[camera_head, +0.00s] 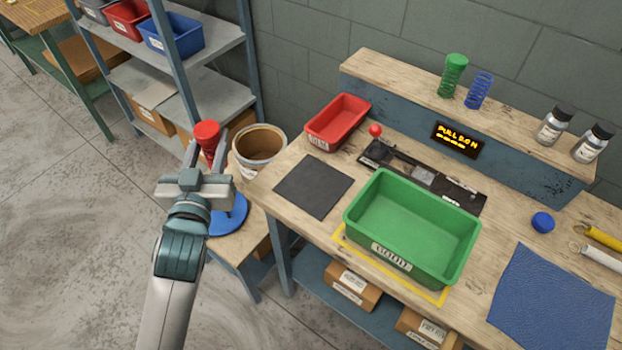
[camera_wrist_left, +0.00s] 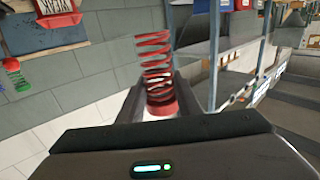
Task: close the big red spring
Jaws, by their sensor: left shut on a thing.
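The big red spring (camera_head: 209,148) has open coils and a solid red disc (camera_head: 206,130) at its top end in the head view. My left gripper (camera_head: 206,160) is shut on the red spring, left of the workbench and beside a tan bucket. In the left wrist view, the red spring (camera_wrist_left: 155,62) stands out from between my fingers (camera_wrist_left: 153,100), its coils spaced apart, with a solid red end piece (camera_wrist_left: 162,110) close to the gripper. My right gripper is not in view.
The bucket (camera_head: 259,145) and a blue disc (camera_head: 229,215) sit close to my left gripper. The workbench holds a red tray (camera_head: 338,121), a dark mat (camera_head: 313,187), a lever device (camera_head: 420,172) and a green bin (camera_head: 414,222). A green spring (camera_head: 452,76) and blue spring (camera_head: 478,90) stand on its shelf.

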